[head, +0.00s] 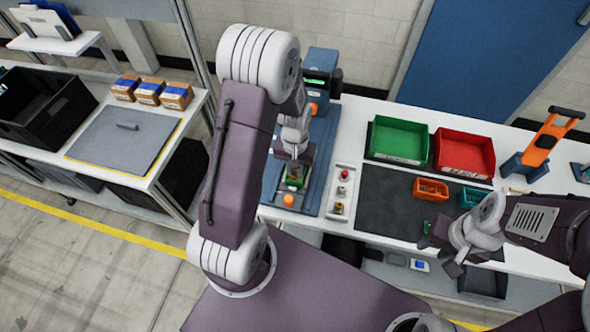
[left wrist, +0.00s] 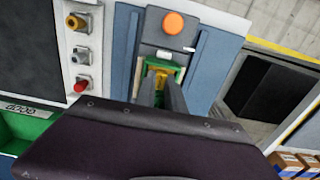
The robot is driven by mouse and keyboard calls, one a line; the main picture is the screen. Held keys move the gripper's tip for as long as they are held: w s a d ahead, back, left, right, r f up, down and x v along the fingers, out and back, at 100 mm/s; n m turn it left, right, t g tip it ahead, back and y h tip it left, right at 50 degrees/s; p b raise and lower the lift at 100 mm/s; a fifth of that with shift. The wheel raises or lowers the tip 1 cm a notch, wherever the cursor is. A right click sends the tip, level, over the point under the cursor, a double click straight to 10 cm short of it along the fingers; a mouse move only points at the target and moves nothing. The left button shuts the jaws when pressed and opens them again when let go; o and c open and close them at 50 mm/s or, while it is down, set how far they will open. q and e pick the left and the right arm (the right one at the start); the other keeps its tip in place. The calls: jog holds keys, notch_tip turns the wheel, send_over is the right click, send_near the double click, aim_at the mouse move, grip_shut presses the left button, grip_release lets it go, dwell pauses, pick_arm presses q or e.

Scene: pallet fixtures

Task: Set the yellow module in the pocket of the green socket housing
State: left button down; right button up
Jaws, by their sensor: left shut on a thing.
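The green socket housing (head: 293,183) sits in the grey and blue fixture, and it also shows in the left wrist view (left wrist: 178,72). My left gripper (head: 297,162) points down over the housing. In the left wrist view its two dark fingers (left wrist: 160,90) are shut on the yellow module (left wrist: 160,71). The module is over or within the outline of the green housing; the fingers hide part of it, and I cannot tell how deep it sits. My right gripper (head: 442,254) is over the front of the dark mat, its fingers apart and empty.
An orange button (head: 288,200) is at the fixture's front. A white strip with knobs (head: 341,190) stands right of it. Green (head: 399,140) and red (head: 464,152) bins stand behind the dark mat (head: 385,205). Small orange (head: 431,189) and teal bins are on the mat.

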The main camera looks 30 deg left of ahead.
pick_arm(q)
jog(key=shift+f+b, duration=0.45)
jog(key=shift+f, duration=0.25)
dwell(0.4)
jog(key=c, duration=1.7)
grip_release()
jog(key=shift+c, duration=0.2)
jog(key=shift+r+p, duration=1.25)
jog(key=shift+r, duration=0.1)
jog(key=o, duration=0.6)
jog(key=shift+c, duration=0.2)
